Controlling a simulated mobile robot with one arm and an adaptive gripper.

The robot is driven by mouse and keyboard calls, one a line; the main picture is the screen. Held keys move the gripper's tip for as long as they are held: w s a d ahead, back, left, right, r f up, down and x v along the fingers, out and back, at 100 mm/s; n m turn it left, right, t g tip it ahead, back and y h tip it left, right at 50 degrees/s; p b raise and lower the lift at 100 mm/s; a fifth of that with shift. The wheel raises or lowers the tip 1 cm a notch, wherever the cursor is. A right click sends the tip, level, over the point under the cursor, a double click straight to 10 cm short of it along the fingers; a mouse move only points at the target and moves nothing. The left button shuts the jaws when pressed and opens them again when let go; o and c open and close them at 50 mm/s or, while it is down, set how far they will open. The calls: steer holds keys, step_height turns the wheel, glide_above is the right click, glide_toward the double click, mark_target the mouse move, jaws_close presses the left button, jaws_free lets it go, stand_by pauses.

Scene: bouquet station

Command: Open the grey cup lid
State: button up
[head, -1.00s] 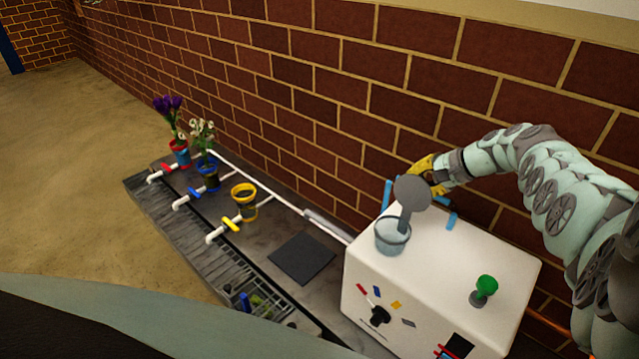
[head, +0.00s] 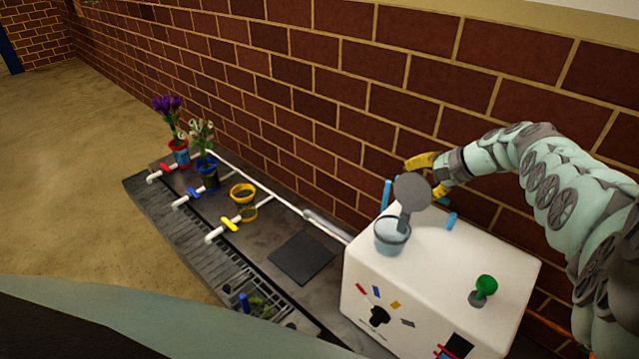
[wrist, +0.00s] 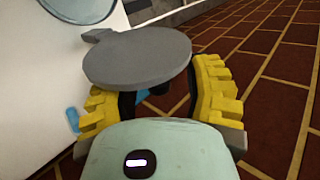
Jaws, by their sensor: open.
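The grey lid (head: 412,189) stands raised, well tilted up from the pale blue cup (head: 391,238) on top of the white box, with a grey arm between them. The cup's mouth is uncovered. My gripper (head: 430,175) is open behind the lid, on the wall side, with its yellow fingers spread. In the wrist view the lid (wrist: 140,58) shows as a disc in front of the open fingers, one on each side. It hides part of the space between them, so I cannot tell whether they touch it.
The white box (head: 445,245) carries a green knob (head: 485,287) and blue bars (head: 387,195) near its back edge. The brick wall (head: 480,110) is close behind my gripper. Flower pots (head: 207,176) and white pipes stand on the dark bench at left.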

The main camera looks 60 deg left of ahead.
steer(key=v, duration=1.2)
stand_by(0.3)
stand_by(0.4)
